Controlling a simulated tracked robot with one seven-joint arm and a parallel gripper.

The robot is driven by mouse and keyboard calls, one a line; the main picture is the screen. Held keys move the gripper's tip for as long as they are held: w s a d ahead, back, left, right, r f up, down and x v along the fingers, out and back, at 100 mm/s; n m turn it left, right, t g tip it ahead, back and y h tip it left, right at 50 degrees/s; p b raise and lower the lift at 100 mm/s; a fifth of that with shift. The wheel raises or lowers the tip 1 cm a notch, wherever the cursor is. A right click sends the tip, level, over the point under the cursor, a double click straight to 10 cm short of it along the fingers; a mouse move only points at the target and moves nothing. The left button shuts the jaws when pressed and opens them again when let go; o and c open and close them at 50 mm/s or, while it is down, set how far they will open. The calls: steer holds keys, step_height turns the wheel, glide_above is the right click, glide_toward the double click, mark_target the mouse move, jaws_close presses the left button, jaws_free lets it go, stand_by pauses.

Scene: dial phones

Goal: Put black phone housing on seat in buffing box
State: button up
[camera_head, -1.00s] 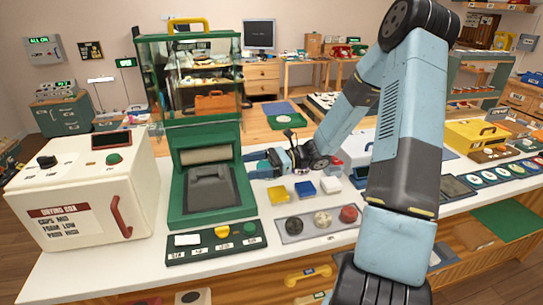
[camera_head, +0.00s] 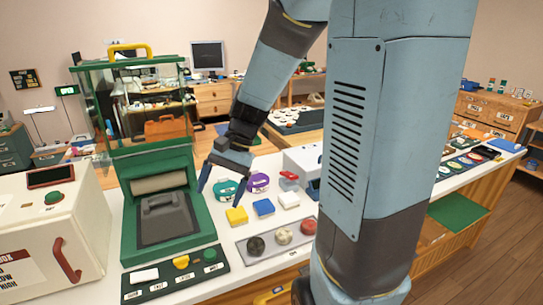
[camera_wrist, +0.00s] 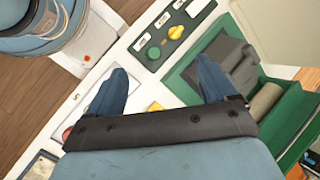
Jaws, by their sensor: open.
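The black phone housing (camera_head: 166,215) sits inside the green buffing box (camera_head: 128,235), in front of the pale roller, and looks flat on its dark seat. In the wrist view the housing (camera_wrist: 228,62) shows at the upper right, beyond one finger, which covers part of the box. My gripper (camera_head: 222,190) is open and empty, raised to the right of the box, with its blue fingers pointing down and apart from the housing. In the wrist view the gripper (camera_wrist: 160,88) has nothing between its spread fingers.
A control panel (camera_head: 173,275) with yellow and green knobs lies before the box. A white drying box (camera_head: 50,235) stands left. Yellow, blue and white blocks (camera_head: 264,207) and a grey tray (camera_head: 278,243) of round pieces lie right.

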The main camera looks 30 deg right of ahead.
steer(key=s+d+r+n+t+h, duration=0.5)
steer(key=s+d+r+n+t, duration=0.1)
steer(key=s+r, duration=0.5)
steer(key=shift+d+r+n+t+h, duration=0.3)
steer(key=shift+d+r+n+t, duration=0.25)
steer(key=shift+d, duration=0.45)
steer(key=shift+f, duration=0.1)
